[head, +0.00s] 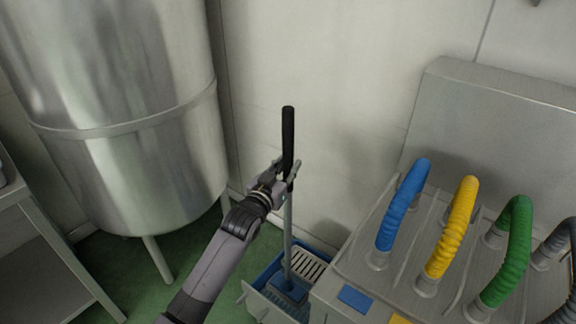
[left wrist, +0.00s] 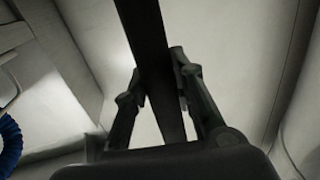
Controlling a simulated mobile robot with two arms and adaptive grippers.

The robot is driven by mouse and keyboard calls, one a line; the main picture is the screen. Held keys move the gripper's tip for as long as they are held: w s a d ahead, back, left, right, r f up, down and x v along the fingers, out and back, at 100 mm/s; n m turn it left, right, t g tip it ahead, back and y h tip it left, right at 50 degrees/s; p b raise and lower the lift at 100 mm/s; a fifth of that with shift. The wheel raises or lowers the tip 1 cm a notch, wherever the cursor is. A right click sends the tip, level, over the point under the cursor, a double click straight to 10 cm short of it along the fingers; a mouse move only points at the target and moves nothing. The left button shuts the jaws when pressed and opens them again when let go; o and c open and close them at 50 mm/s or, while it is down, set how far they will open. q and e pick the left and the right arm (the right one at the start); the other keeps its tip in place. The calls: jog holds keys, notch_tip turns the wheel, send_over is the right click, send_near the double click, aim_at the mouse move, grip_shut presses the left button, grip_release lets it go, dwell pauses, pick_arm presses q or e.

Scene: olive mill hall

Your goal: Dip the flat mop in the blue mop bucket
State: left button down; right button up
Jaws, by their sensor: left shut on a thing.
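The flat mop stands upright, with a black grip (head: 288,130), a grey pole (head: 288,232) and a blue head (head: 287,288). My left gripper (head: 285,172) is shut on the lower part of the black grip. In the left wrist view, the dark handle (left wrist: 150,45) runs between the two fingers (left wrist: 160,75). The blue mop bucket (head: 262,277) is on the floor below, with a light grey slotted wringer (head: 307,265) at its back right. The mop head shows inside the bucket's outline; how deep it sits I cannot tell. My right gripper is not in view.
A steel unit (head: 400,262) with blue (head: 403,205), yellow (head: 452,228) and green (head: 512,250) hoses stands close to the bucket's right. A large steel tank (head: 130,110) on legs and a metal table (head: 40,250) are at left. The wall is close behind.

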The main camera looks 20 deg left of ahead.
aim_at(285, 179)
pick_arm(q)
jog(key=shift+f+b, duration=0.8)
jog(key=shift+f, duration=0.8)
jog(key=shift+f+b, duration=0.5)
jog(key=shift+f, duration=0.3)
jog(key=shift+f+b, duration=0.35)
jog(key=shift+f, duration=0.55)
